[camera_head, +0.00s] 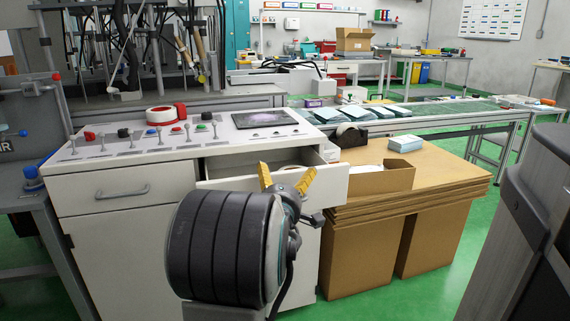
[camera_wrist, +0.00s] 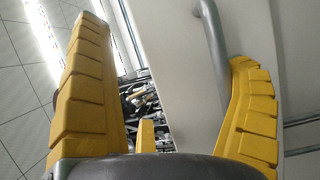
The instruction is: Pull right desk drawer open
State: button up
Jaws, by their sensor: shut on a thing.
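The right desk drawer (camera_head: 329,185) is white and stands partly open at the right side of the white desk, with its inside showing behind the front panel. My gripper (camera_head: 286,178), with yellow fingers, is at the drawer front in the head view and hides part of it. In the wrist view the fingers of my gripper (camera_wrist: 165,105) stand on either side of the drawer's front panel (camera_wrist: 180,75) and its grey handle (camera_wrist: 214,45). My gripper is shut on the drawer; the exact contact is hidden.
The closed left drawer (camera_head: 112,192) has a grey handle. The desk top (camera_head: 215,143) carries switches, a tape roll and a tablet. Cardboard boxes (camera_head: 360,250) stand close on the right, with an open carton (camera_head: 371,181) on top. Green floor (camera_head: 445,285) shows at lower right.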

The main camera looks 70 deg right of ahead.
jog(key=r+h, duration=0.1)
jog(key=r, duration=0.2)
jog(key=r+h, duration=0.1)
jog(key=r, duration=0.1)
jog(key=shift+w+a+r, duration=0.2)
jog(key=shift+r, duration=0.2)
jog(key=shift+y, duration=0.9)
notch_tip(320, 180, down, 5)
jog(key=shift+r, duration=0.2)
jog(key=shift+c, duration=0.5)
jog(key=shift+f+v, duration=0.2)
jog(key=shift+v, duration=0.95)
jog(key=shift+f+v, duration=0.2)
jog(key=shift+v, duration=0.95)
jog(key=shift+c, duration=0.8)
jog(key=shift+v, duration=1.05)
jog(key=c, duration=0.3)
jog(key=shift+s+a+f, duration=0.35)
jog(key=shift+a+f, duration=0.25)
jog(key=shift+a, duration=0.2)
jog(key=shift+c, duration=0.2)
jog(key=shift+f, duration=0.1)
